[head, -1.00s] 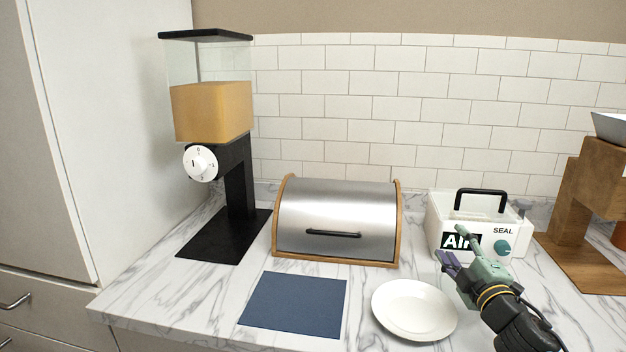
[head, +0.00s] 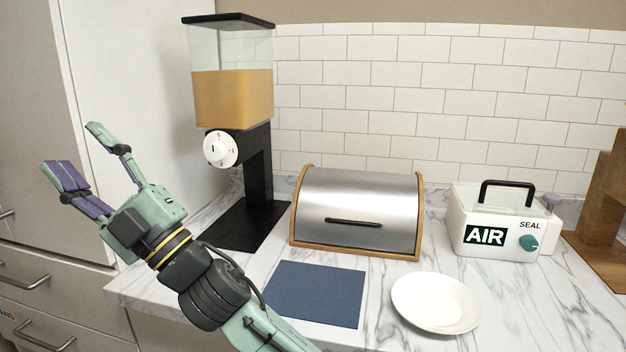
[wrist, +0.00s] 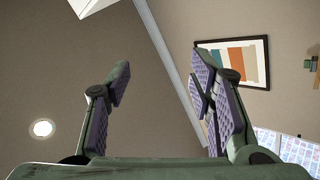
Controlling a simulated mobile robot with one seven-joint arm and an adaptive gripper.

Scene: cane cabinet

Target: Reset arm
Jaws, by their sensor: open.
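My gripper (head: 82,165) is at the left of the head view, raised in front of the tall white cabinet. Its two fingers are spread wide and nothing is between them. My arm reaches up to it from the bottom middle of the picture. In the wrist view my gripper (wrist: 160,95) also shows open and empty, with a plain wall, a framed picture (wrist: 235,62) and a round light (wrist: 42,128) beyond it.
On the marble counter stand a grain dispenser (head: 232,100), a steel bread box (head: 360,205), a blue mat (head: 318,292), a white plate (head: 435,302) and a white AIR sealer box (head: 490,215). A wooden stand (head: 600,215) is at far right. Drawers (head: 50,285) are lower left.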

